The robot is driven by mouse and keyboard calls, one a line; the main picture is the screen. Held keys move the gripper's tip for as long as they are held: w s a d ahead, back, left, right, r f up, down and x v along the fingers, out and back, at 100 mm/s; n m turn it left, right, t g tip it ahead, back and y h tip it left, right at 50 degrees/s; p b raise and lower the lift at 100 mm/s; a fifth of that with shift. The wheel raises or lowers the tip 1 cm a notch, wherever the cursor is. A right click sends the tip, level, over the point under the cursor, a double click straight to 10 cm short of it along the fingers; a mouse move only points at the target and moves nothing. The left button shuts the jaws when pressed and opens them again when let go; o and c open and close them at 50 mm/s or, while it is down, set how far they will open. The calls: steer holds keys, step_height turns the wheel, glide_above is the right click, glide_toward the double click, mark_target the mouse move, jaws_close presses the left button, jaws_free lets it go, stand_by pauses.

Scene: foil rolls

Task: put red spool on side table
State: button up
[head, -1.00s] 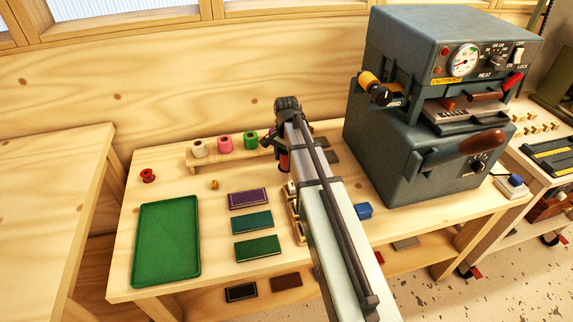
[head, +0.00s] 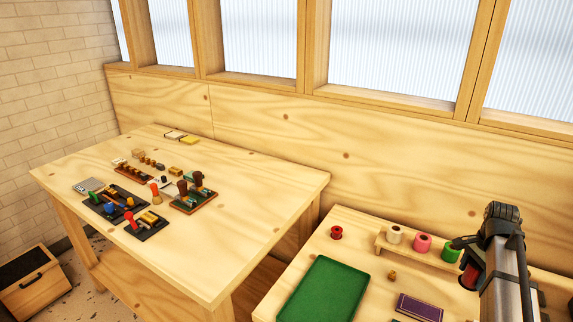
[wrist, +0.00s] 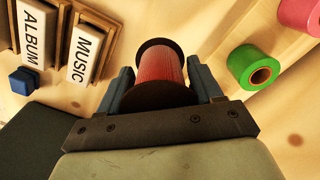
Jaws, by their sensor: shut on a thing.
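My gripper (wrist: 162,80) is shut on a red spool with dark round end flanges (wrist: 160,68). In the head view the held spool (head: 469,276) is a small patch of dark red beside the arm's end, above the workbench and near the green roll. A second, smaller red spool (head: 336,232) stands on the workbench at its back left. The side table (head: 255,215) is a separate wooden table on the left; its front right part is bare.
The side table holds several tools and stamps (head: 125,208) on dark mats. On the workbench are a green tray (head: 323,290), a purple box (head: 419,308), and a wooden rack with white, pink (head: 422,243) and green (head: 451,252) rolls. A gap separates the tables.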

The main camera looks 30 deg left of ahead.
steer(key=s+a+r+n, duration=0.1)
steer(key=s+a+n, duration=0.1)
steer(key=a, duration=1.1)
steer(key=s+a+r+n, duration=0.2)
steer(key=s+a, duration=0.1)
steer(key=a, duration=0.9)
steer(key=s+a+r+n, duration=0.1)
steer(key=s+a+n, duration=0.1)
steer(key=a, duration=1.1)
steer(key=s+a+r+n, duration=0.2)
steer(key=s+a, duration=0.3)
steer(key=a, duration=0.6)
steer(key=s+a+r+n, duration=0.25)
steer(key=s+a, duration=0.25)
steer(key=a, duration=0.7)
steer(key=s+a+r+n, duration=0.25)
steer(key=s+a, duration=0.25)
steer(key=a, duration=0.6)
steer(key=w+a+r+n, duration=0.2)
steer(key=a+r, duration=0.1)
steer(key=a, duration=0.5)
steer(key=shift+s+f+n, duration=0.1)
steer(key=shift+f+n, duration=0.85)
steer(key=shift+f, duration=1.5)
steer(key=shift+f+n, duration=0.95)
steer(key=shift+f, duration=1.5)
steer(key=shift+f, duration=0.1)
steer(key=o, duration=1.1)
